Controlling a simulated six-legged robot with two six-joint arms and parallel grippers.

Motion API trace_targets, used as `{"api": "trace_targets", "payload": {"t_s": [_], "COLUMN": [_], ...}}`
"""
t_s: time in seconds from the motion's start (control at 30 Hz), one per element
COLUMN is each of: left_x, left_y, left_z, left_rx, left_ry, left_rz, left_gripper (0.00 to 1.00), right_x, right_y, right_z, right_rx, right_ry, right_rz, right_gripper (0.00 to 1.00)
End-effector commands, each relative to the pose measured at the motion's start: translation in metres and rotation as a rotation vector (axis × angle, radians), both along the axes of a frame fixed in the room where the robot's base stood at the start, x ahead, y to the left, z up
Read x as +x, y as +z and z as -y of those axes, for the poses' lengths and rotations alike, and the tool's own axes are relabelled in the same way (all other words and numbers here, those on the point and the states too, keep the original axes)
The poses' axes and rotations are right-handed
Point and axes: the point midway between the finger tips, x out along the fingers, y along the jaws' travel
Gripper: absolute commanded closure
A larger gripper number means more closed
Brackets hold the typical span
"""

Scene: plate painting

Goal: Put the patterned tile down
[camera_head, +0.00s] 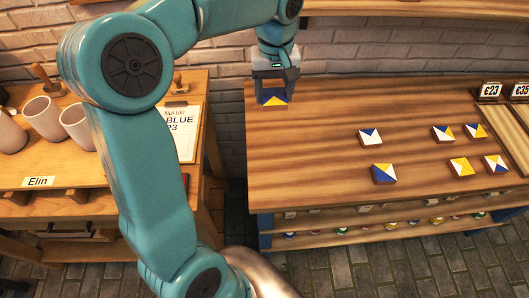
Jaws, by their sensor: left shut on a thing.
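My left gripper (274,88) points down over the back left corner of the long wooden table (310,150). It is shut on a patterned tile (274,100) with blue and yellow triangles. I cannot tell whether this tile touches the table top. Several other tiles lie on the table to the right: a blue and white one (370,136), a blue, white and yellow one (384,174), a yellow and white one (461,167), and more near them. My right gripper does not show.
Price signs (491,91) stand at the back right. A shelf with small paint pots (341,229) is under the table. On the left, a wooden bench holds pale cups (43,118), a name label (38,182) and a paper sign (183,130). The table's left front is clear.

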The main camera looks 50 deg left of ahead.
Motion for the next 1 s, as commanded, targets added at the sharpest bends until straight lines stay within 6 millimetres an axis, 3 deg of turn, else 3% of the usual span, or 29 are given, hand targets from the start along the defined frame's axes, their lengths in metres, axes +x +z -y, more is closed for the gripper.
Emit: {"api": "trace_targets", "payload": {"t_s": [0.53,1.0], "left_x": [0.002,0.000], "left_y": [-0.009,-0.135], "left_z": [0.007,0.006], "left_rx": [0.000,-0.001], "left_ry": [-0.013,-0.015], "left_rz": [-0.003,-0.006], "left_gripper": [0.73,0.73], "right_x": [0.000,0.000], "right_y": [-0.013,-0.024], "right_z": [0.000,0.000], "right_rx": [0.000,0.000], "right_ry": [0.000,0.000], "right_rz": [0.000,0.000], "right_gripper": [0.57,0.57]}}
